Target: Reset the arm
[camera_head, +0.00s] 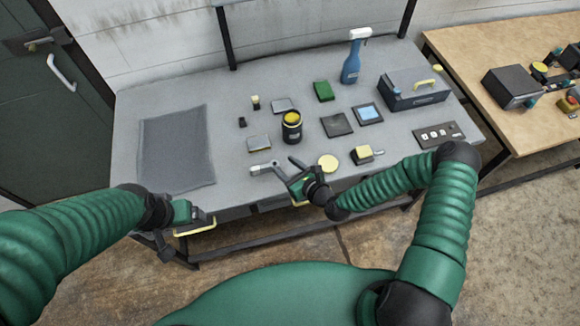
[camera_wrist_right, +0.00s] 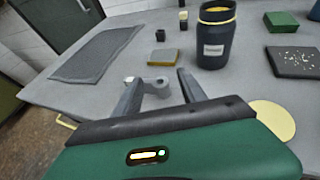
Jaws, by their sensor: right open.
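My right gripper (camera_head: 280,168) is over the front edge of the grey workbench (camera_head: 230,180), left of a pale yellow disc (camera_head: 328,163). Its two fingers stand apart in the right wrist view (camera_wrist_right: 158,92). A grey metal lever-like part (camera_wrist_right: 155,85) shows between and beyond the fingers; I cannot tell whether they touch it. Nothing is clearly held.
A dark jar with a yellow top (camera_head: 291,127) stands beyond my right gripper. A grey mat (camera_head: 175,148) lies at left. A blue spray bottle (camera_head: 352,60) and a toolbox (camera_head: 415,92) stand at back right.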

